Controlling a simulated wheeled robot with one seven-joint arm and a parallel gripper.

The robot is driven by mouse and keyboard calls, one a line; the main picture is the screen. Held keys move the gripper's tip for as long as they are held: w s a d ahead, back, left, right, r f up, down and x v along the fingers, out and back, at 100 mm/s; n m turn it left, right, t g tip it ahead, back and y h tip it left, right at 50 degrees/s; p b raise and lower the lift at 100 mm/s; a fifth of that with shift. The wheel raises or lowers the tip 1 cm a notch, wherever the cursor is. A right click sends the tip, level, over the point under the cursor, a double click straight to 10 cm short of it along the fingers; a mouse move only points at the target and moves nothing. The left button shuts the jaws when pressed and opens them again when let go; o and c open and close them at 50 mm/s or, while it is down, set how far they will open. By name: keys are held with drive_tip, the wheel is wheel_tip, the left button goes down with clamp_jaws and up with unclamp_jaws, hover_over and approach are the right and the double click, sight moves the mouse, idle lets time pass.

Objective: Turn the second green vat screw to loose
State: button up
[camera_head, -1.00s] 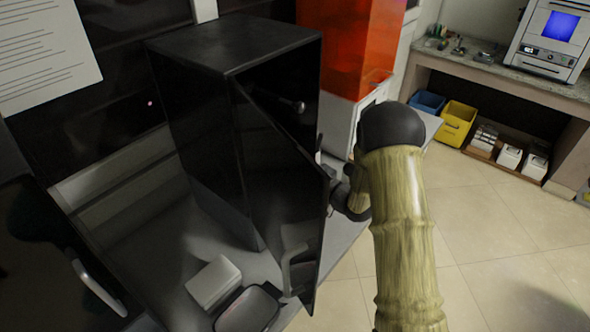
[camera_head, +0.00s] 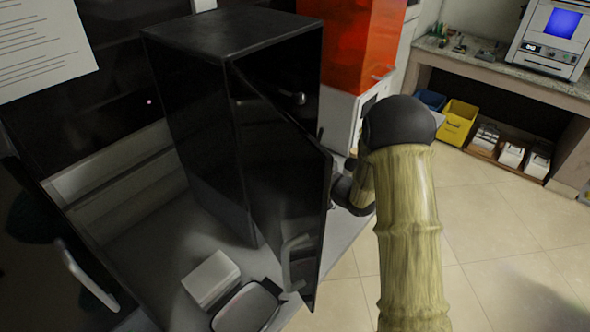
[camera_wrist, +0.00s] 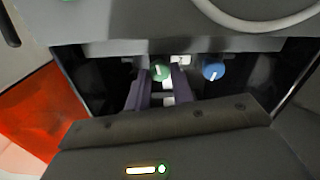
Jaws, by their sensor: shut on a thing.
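A green screw knob (camera_wrist: 160,73) with a white mark sits between the two fingers of my gripper (camera_wrist: 161,78) in the wrist view. The fingers are shut on it, one on each side. The white mark runs roughly up and down in the picture. A blue knob (camera_wrist: 213,71) with a white mark is to its right, apart from the fingers.
A black cabinet (camera_head: 195,120) stands on the counter with its dark door (camera_head: 285,180) swung open near my arm. An orange-topped unit (camera_head: 350,45) is behind it. A white block (camera_head: 210,280) and a dark tray (camera_head: 247,308) lie in front. The floor at right is clear.

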drive_tip(key=n+b, duration=0.2)
drive_tip(key=b, duration=0.1)
drive_tip(key=n+b, duration=0.2)
drive_tip(key=b, duration=0.1)
drive_tip(key=shift+f+b, duration=0.3)
drive_tip(key=shift+f, duration=0.1)
drive_tip(key=n+b, duration=0.4)
drive_tip(key=b, duration=0.1)
drive_tip(key=shift+b, duration=0.4)
drive_tip(key=n+b, duration=0.4)
drive_tip(key=b, duration=0.3)
drive_tip(key=shift+s+f, duration=0.1)
drive_tip(key=n+b, duration=0.4)
drive_tip(key=b, duration=0.1)
drive_tip(key=shift+b, duration=0.3)
drive_tip(key=n+b, duration=0.4)
drive_tip(key=b, duration=0.2)
drive_tip(key=shift+n, duration=0.3)
drive_tip(key=n+b, duration=0.3)
drive_tip(key=b, duration=0.1)
drive_tip(key=shift+f+n+b, duration=0.1)
drive_tip(key=shift+n+b, duration=0.3)
drive_tip(key=n+b, duration=0.4)
drive_tip(key=b, duration=0.1)
drive_tip(key=shift+n+b, duration=1.35)
drive_tip(key=shift+n, duration=0.35)
drive_tip(key=shift+r, duration=0.2)
